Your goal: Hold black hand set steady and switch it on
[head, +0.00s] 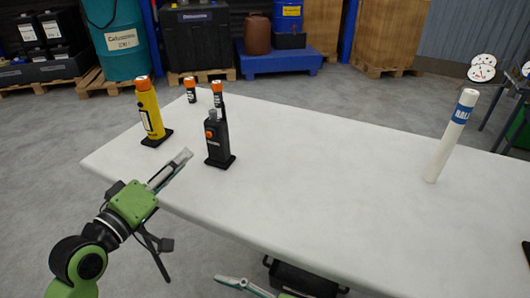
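The black hand set (217,142) stands upright on a dark base plate on the left part of the white table. It has an orange knob or button on its upper left and a short stub on top. My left gripper (182,159) is to the left of it and a little nearer, its fingertips apart from the set. Its fingers are seen edge-on, so the gap between them does not show. My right gripper (232,281) shows only in part at the bottom edge, below the table's front edge, and is far from the set.
A yellow device with an orange top (151,115) stands on a dark base left of the set. Two small dark, orange-topped items (190,91) (217,94) are behind. A white tube with a blue band (451,137) stands at right. The middle of the white table (330,150) is clear.

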